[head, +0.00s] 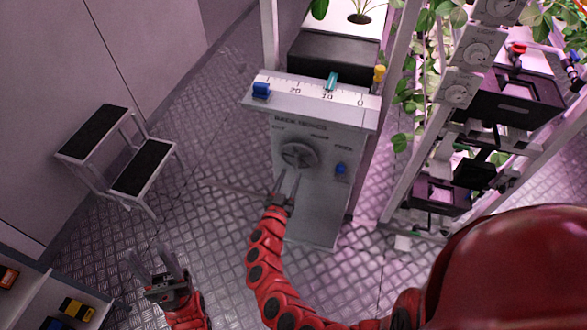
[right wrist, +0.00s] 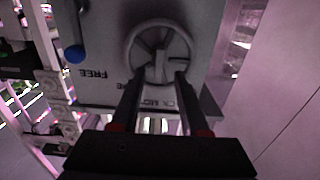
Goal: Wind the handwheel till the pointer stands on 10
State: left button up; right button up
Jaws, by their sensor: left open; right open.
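The grey handwheel (head: 299,155) is on the front panel of the grey cabinet (head: 318,205); its spokes show in the right wrist view (right wrist: 160,42). On top, a white scale (head: 311,93) reads 20, 10, 0 from left to right. The teal pointer (head: 331,81) stands at or very near the 10; the exact reading is too small to tell. My right gripper (head: 290,172) is open, its fingertips at the wheel's near rim, also in the right wrist view (right wrist: 159,76). I cannot tell whether they touch it. My left gripper (head: 157,258) is open and empty, low at left.
A blue knob (head: 340,169) sits right of the wheel by the word FREE. A blue block (head: 261,89) and a yellow knob (head: 379,75) flank the scale. A step stool (head: 143,168) stands left; plant racks (head: 400,130) rise right.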

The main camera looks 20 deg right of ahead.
jog(key=b+v, duration=0.1)
jog(key=v, duration=1.1)
jog(key=shift+s, duration=0.15)
jog(key=shift+a, duration=0.1)
